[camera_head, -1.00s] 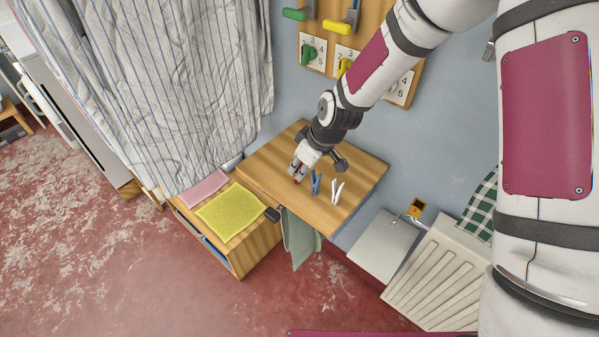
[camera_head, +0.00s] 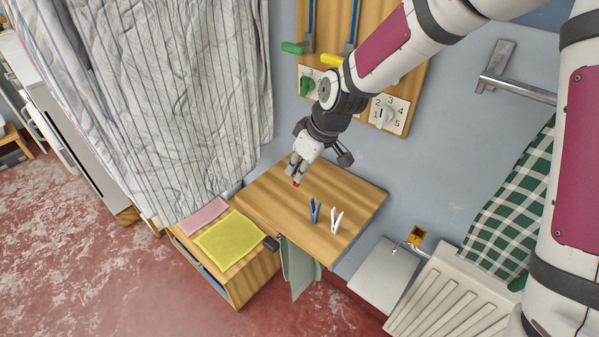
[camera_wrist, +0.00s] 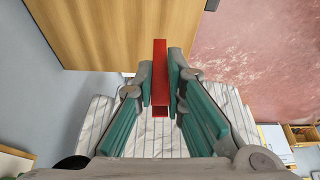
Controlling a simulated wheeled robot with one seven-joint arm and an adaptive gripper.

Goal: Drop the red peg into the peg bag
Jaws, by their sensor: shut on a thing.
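The red peg (camera_wrist: 160,70) is held between the green-padded fingers of my gripper (camera_wrist: 160,90), seen from the wrist. In the head view my gripper (camera_head: 297,175) is above the back left part of the wooden table (camera_head: 345,200), with the red peg (camera_head: 296,184) at its tips. A blue peg (camera_head: 314,212) and a white peg (camera_head: 335,221) stand on the table, to the right of my gripper. A grey-green cloth (camera_head: 300,272), probably the peg bag, hangs below the table's front edge. Its opening cannot be made out.
A lower wooden unit with a yellow cloth (camera_head: 232,236) and a pink cloth (camera_head: 205,215) stands to the left. A striped curtain (camera_head: 170,90) hangs behind it. A radiator (camera_head: 450,300) and a checked towel (camera_head: 510,210) are at the right. Switches are on the wall board behind.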

